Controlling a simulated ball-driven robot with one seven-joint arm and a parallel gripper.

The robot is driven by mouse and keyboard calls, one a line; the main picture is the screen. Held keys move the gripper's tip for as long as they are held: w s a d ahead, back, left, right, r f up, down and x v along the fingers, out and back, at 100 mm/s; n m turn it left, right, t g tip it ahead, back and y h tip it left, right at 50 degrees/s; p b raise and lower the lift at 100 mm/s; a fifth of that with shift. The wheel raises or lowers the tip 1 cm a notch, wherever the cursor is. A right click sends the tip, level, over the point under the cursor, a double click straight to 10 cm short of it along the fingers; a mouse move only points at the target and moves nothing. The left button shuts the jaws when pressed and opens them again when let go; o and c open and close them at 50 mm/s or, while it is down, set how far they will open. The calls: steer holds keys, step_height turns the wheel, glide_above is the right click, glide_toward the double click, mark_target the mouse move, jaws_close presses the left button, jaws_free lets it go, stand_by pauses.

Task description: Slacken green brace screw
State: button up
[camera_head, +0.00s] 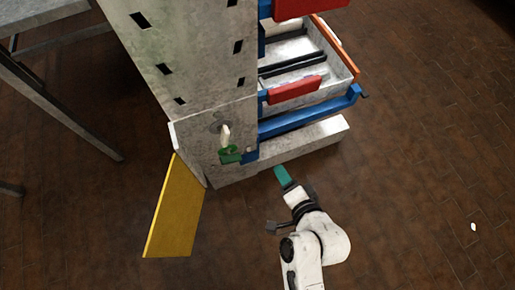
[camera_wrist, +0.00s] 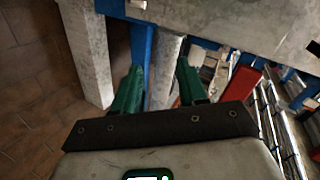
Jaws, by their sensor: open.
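The green brace screw (camera_head: 230,155) sits low on the side face of the grey metal mast (camera_head: 190,60) in the head view, just below a pale knob (camera_head: 225,133). Its fine shape is too small to make out. My gripper (camera_head: 282,176), with green fingers, is to the right of the screw and slightly lower in the picture, apart from it. In the wrist view my gripper (camera_wrist: 156,75) shows its two fingers spread with nothing held between them. I cannot make out the green screw in the wrist view.
A yellow panel (camera_head: 174,212) leans out at the mast's foot. Blue rails (camera_head: 310,117) and an open drawer with a red handle (camera_head: 297,90) stick out on the mast's right. A grey frame (camera_head: 60,100) stands at left. The brown floor (camera_head: 430,180) at right is mostly clear.

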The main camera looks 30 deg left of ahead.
mark_target(231, 159)
steer(key=s+a+f+m+t+y+b, duration=0.1)
steer(key=a+f+m+b, duration=0.1)
steer(key=a+f+b, duration=0.1)
steer(key=s+a+f+m+t+y+b, duration=0.1)
steer(key=a+f+m+b, duration=0.1)
steer(key=a+f+b, duration=0.2)
steer(key=s+a+f+m+t+y+b, duration=0.1)
steer(key=a+f+m+b, duration=0.1)
steer(key=a, duration=0.4)
steer(key=shift+f+m+y+b, duration=0.4)
steer(key=shift+f+b, duration=0.5)
steer(key=shift+b, duration=0.1)
steer(key=shift+w+a+m+t, duration=0.2)
steer(key=shift+w+a, duration=0.1)
steer(key=shift+a, duration=0.3)
steer(key=shift+w+a+m+t, duration=0.1)
steer(key=shift+w+a+m, duration=0.15)
steer(key=shift+a, duration=0.3)
steer(key=shift+p+x, duration=0.4)
steer(key=shift+x, duration=1.9)
steer(key=shift+d+f, duration=0.1)
jaws_close()
